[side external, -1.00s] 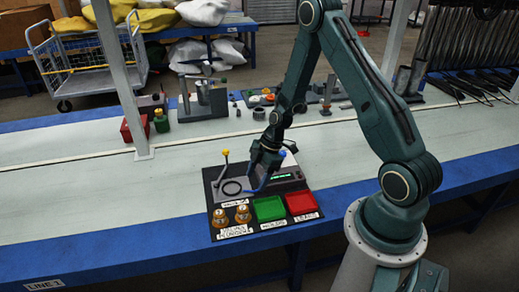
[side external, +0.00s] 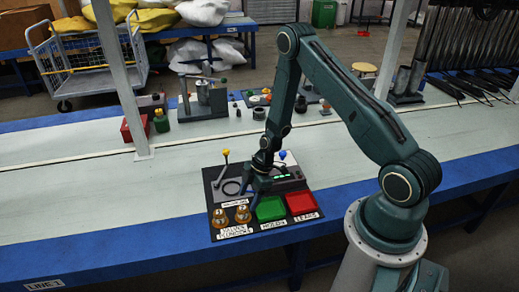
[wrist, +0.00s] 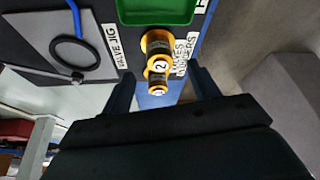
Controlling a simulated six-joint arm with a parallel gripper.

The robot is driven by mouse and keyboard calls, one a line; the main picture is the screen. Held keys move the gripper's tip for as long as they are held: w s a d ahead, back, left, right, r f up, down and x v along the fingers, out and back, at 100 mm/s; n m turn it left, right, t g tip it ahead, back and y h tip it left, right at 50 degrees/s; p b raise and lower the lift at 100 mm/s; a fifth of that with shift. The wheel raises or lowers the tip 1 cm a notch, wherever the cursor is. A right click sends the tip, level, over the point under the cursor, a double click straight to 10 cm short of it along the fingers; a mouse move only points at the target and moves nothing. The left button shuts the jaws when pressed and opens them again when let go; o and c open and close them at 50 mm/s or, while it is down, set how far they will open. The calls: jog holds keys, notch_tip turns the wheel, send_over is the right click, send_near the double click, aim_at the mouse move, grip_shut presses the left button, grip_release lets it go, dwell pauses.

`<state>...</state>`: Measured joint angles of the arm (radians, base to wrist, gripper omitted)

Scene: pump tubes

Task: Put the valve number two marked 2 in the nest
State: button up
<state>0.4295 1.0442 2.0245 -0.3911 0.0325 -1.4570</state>
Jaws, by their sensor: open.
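Two brass valves stand at the board's front left. The one marked 2 (wrist: 160,65) is in the wrist view, with the second valve (wrist: 158,84) just below it in the picture. In the side view I cannot read the marks on the right valve (side external: 242,214) and left valve (side external: 220,217). The nest appears to be the dark ring on the grey valve jig (wrist: 77,52), also in the side view (side external: 232,187); it looks empty. My gripper (wrist: 165,88) is open and empty, its fingers on either side of the valves in the wrist picture. In the side view my gripper (side external: 262,178) is over the jig's right side, behind the valves.
The green tray (side external: 270,208) and red tray (side external: 301,202) sit right of the valves. A yellow-knobbed lever (side external: 225,154) rises at the board's back left.

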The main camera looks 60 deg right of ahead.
aim_at(243, 208)
jog(key=shift+a+f, duration=0.1)
jog(key=shift+f, duration=0.2)
jog(key=shift+w+a+f, duration=0.1)
jog(key=shift+x, duration=2.45)
jog(key=shift+a, duration=0.1)
grip_shut()
